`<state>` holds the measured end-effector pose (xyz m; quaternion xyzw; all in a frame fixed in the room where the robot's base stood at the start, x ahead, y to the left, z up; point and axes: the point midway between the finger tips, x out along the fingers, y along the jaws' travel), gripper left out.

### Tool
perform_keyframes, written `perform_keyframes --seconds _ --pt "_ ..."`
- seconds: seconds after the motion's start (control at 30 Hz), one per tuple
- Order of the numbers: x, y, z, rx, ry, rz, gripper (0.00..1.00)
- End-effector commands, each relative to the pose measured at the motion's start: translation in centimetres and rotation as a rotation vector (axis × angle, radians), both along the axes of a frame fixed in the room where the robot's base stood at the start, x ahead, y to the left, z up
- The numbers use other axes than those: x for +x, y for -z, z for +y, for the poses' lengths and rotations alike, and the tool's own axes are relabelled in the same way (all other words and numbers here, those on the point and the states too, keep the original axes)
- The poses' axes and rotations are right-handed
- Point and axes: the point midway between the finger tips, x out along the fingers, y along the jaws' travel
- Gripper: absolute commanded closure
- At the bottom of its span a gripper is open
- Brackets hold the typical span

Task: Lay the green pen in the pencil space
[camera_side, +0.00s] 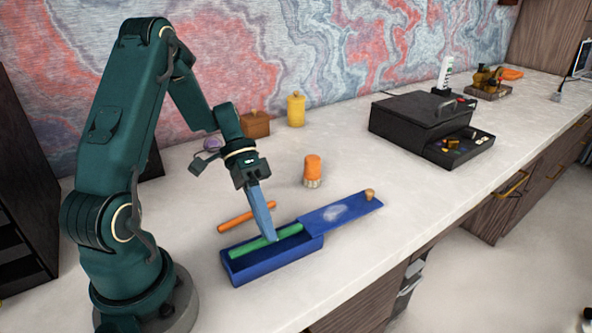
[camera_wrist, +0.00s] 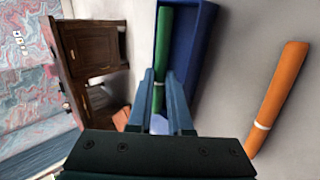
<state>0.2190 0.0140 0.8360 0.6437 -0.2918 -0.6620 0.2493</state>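The green pen (camera_side: 249,248) lies lengthwise along the open part of a blue pencil box (camera_side: 271,270). My gripper (camera_side: 272,236) points down at it. In the wrist view, the pen (camera_wrist: 162,48) runs between my two fingers (camera_wrist: 160,100), which close on its sides. The box (camera_wrist: 202,50) shows to the right of and beneath the pen there. The pen appears at or slightly above the rim; I cannot tell whether it touches the floor inside. The blue lid (camera_side: 343,212), with a wooden knob (camera_side: 370,194), is slid out to the right.
An orange pen (camera_side: 247,216) lies on the desk behind the box, also seen in the wrist view (camera_wrist: 279,98). An orange-topped brush (camera_side: 313,172) stands farther back. A black case (camera_side: 405,125) stands at the right. The desk in front of the lid is clear.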

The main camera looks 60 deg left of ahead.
Motion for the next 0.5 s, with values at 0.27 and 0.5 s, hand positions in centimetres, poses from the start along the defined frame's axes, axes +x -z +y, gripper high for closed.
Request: perform_keyframes --seconds 0.27,0.5 --pt "0.0 0.0 0.0 0.002 0.0 0.0 0.47" --pt "0.2 -1.0 1.1 0.004 -0.004 -0.005 0.47"
